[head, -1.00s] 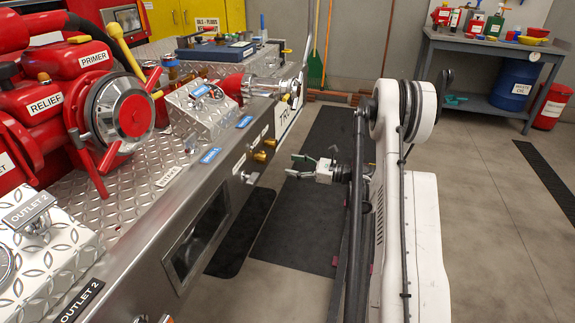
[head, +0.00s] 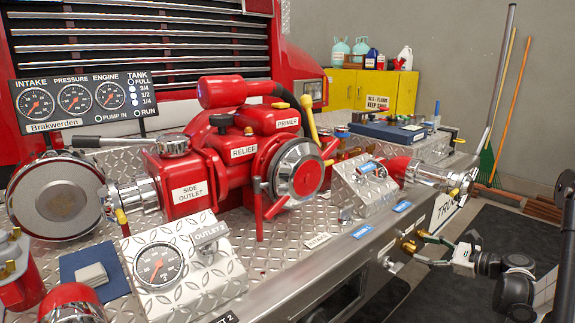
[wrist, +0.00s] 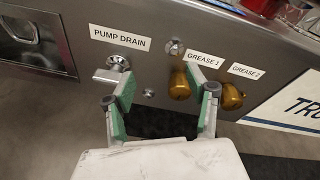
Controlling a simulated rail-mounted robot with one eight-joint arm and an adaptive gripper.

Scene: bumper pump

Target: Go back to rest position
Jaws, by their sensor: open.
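My gripper (head: 425,249) is at the lower right of the head view, beside the front panel of the truck bumper. Its two green-padded fingers are spread apart. In the wrist view my gripper (wrist: 158,76) is open with nothing held, facing the panel. The pump drain handle (wrist: 112,74) is by the left finger. The amber Grease 1 knob (wrist: 179,86) is by the right finger, and the Grease 2 knob (wrist: 231,97) is farther right. I cannot tell whether the fingers touch any of them.
The red pump (head: 225,165) and the gauge box (head: 165,270) stand on the bumper deck (head: 285,240). A chrome and red nozzle (head: 425,172) projects at the bumper's right end, above my gripper. A yellow cabinet (head: 375,92) stands behind. Dark mats lie on the floor at right.

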